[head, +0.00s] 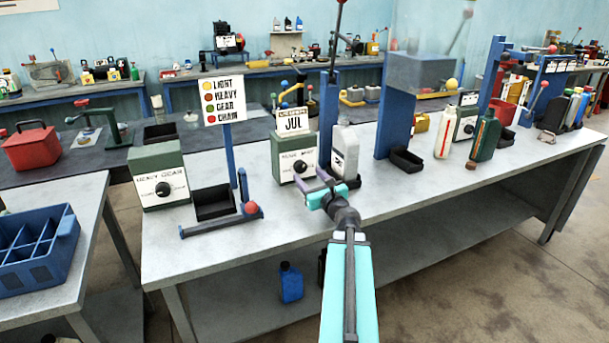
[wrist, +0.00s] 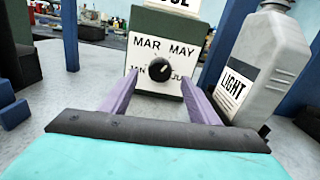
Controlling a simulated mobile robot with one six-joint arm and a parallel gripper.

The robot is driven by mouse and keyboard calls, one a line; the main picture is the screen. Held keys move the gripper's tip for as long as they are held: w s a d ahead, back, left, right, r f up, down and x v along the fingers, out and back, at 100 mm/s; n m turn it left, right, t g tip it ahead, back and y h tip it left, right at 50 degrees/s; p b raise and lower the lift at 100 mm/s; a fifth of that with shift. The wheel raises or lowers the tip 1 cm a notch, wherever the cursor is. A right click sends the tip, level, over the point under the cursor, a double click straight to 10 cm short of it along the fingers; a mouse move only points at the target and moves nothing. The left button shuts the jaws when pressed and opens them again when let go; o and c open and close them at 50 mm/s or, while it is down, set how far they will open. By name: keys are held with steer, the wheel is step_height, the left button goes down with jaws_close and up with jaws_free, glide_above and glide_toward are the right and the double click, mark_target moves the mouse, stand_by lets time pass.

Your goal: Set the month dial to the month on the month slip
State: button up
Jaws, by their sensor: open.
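The month dial is a black knob (wrist: 159,68) on the white face of a green box (head: 295,160). In the wrist view, MAR is at upper left and MAY at upper right; the lower labels are partly hidden, the right one looking like JUL. A pale mark on the knob seems to point up and right, toward MAY. The month slip (head: 293,121) above the box reads JUL; only its lower edge shows in the wrist view. My gripper (head: 320,187) is open in front of the box, its purple fingers (wrist: 159,84) either side of the knob in the picture, holding nothing.
A grey LIGHT bottle (wrist: 258,62) stands close to the right of the box, near my right finger. A blue post (head: 329,115) rises behind it. To the left are a black tray (head: 213,203) and a HEAVY GEAR dial box (head: 160,176). The bench front (head: 250,245) is clear.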

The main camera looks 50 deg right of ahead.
mark_target(303, 168)
steer(key=shift+x, duration=2.4)
steer(key=c, duration=1)
steer(key=shift+p, duration=0.3)
steer(key=shift+c, duration=0.2)
steer(key=shift+r+m, duration=0.1)
steer(key=shift+m, duration=0.4)
steer(key=m+p, duration=0.3)
steer(key=m, duration=0.2)
steer(key=shift+r, duration=0.1)
steer(key=m+p, duration=0.3)
steer(key=m, duration=0.3)
steer(key=shift+d+p, duration=0.1)
steer(key=shift+p, duration=0.2)
